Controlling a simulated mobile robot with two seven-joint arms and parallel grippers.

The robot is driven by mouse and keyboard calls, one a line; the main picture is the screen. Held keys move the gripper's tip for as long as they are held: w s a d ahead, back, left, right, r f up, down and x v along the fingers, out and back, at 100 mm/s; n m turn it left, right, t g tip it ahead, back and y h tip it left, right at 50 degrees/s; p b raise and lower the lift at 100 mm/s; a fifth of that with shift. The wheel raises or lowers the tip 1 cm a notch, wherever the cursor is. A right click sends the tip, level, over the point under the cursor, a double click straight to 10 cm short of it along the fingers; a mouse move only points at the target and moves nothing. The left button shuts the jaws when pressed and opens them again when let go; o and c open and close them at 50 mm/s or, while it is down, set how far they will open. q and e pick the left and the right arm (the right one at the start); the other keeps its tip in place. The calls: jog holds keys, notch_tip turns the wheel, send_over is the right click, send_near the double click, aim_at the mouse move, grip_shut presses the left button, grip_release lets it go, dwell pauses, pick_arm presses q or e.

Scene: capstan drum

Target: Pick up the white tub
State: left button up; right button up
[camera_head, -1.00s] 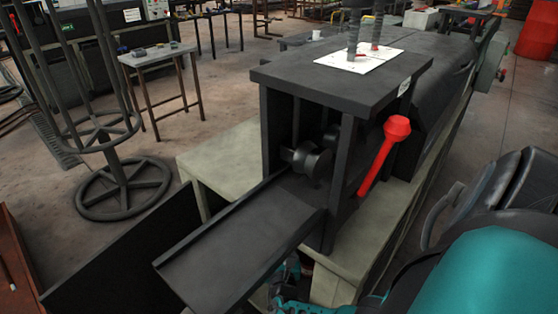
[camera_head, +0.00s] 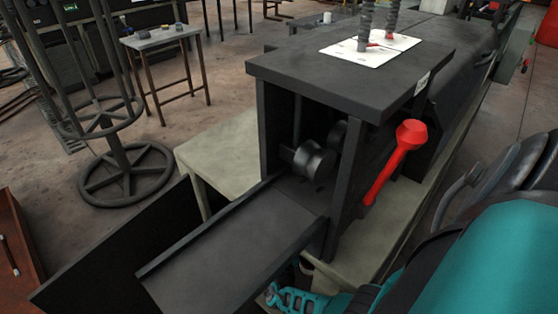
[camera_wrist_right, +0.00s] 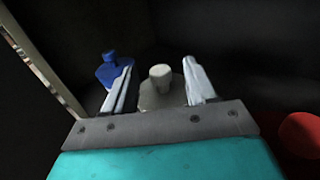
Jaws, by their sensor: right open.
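In the right wrist view a pale grey-white container with a round cap (camera_wrist_right: 160,88) stands between the fingers of my right gripper (camera_wrist_right: 159,66). It is the only whitish container there and looks like the white tub. The gripper is open, with one finger on each side of it; I cannot tell whether either finger touches it. The container is not visible in the head view, and neither are my right gripper's fingers. My left gripper is not in view.
A blue bottle (camera_wrist_right: 108,70) stands just left of the left finger. A red rounded thing (camera_wrist_right: 300,133) is at the lower right. In the head view are the dark machine (camera_head: 350,66), its sloping chute (camera_head: 235,250) and a red-headed lever (camera_head: 392,160).

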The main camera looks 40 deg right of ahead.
grip_shut()
dwell(0.4)
dwell(0.4)
